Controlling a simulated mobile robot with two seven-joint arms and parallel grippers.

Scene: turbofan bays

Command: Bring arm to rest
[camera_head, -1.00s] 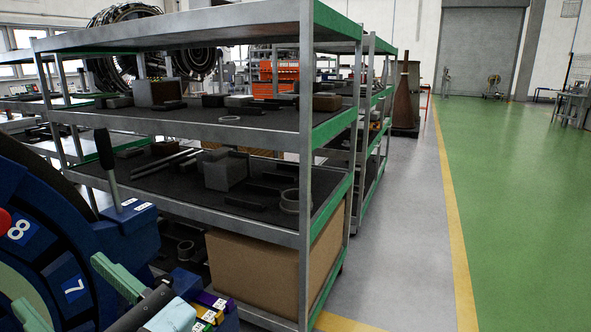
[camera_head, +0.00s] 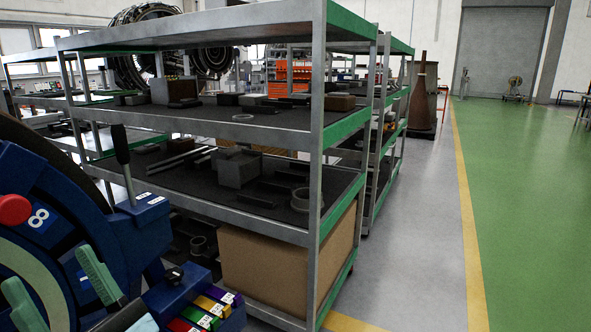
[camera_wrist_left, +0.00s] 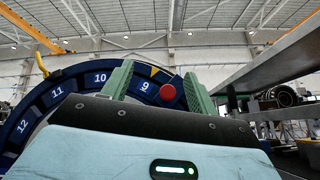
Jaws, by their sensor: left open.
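My left gripper (camera_head: 58,290) is at the lower left of the head view, its two green fingers apart with nothing seen between them. It is in front of a blue numbered wheel (camera_head: 38,180) with a red knob (camera_head: 14,209). In the left wrist view the green fingers of my left gripper (camera_wrist_left: 158,88) point up, spread apart. The blue wheel (camera_wrist_left: 62,92), with labels 9 to 12, and the red knob (camera_wrist_left: 168,92) show behind them. I cannot tell whether the fingers touch the wheel. My right gripper is not in view.
A metal shelf rack (camera_head: 316,150) holding blocks and rings stands close by, with a cardboard box (camera_head: 275,262) on its lowest level. A dark-handled lever (camera_head: 121,150) and coloured labelled blocks (camera_head: 205,312) are beside the wheel. Green floor (camera_head: 530,200) at right is clear.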

